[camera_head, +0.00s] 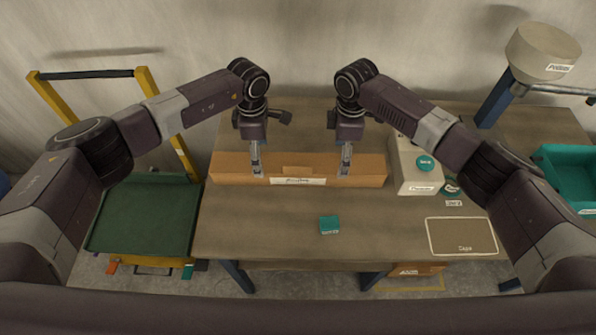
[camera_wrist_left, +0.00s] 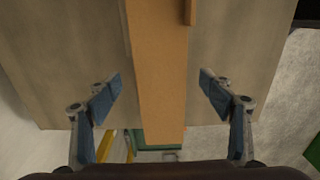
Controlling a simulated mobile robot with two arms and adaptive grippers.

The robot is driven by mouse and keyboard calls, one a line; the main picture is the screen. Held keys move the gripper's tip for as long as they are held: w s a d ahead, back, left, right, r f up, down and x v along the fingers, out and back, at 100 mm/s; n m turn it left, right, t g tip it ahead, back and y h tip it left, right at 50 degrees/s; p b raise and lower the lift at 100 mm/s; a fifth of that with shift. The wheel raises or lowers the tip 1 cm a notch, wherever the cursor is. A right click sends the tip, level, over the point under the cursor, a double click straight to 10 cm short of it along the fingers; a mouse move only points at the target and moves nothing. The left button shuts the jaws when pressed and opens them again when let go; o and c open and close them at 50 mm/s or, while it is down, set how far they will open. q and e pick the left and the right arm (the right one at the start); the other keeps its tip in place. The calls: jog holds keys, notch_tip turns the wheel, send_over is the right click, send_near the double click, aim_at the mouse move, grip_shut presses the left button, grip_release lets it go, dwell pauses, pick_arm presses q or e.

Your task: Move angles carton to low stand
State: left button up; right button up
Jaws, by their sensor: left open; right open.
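A long brown carton (camera_head: 225,168) lies across the back part of the table in the head view, with a white label on its front. I cannot read the label, so I cannot tell if it is the angles carton. My left gripper (camera_head: 256,172) is over the carton's left half and my right gripper (camera_head: 345,172) over its right half. In the left wrist view the carton (camera_wrist_left: 160,60) runs between the open fingers of my left gripper (camera_wrist_left: 160,95), apart from both. Both grippers are open. A low green-topped stand (camera_head: 145,220) with yellow posts is left of the table.
A teal block (camera_head: 329,224) sits on the table (camera_head: 270,225) in front of the carton. A teal bin (camera_head: 570,178) is at far right. The green top looks clear.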

pick_arm(q)
jog(key=shift+f, duration=2.1)
pick_arm(e)
jog(key=shift+f, duration=2.1)
pick_arm(q)
jog(key=c, duration=1.3)
pick_arm(e)
jog(key=c, duration=1.3)
pick_arm(q)
jog(key=shift+r, duration=0.1)
pick_arm(e)
jog(key=shift+o, duration=0.2)
jog(key=shift+r, duration=0.1)
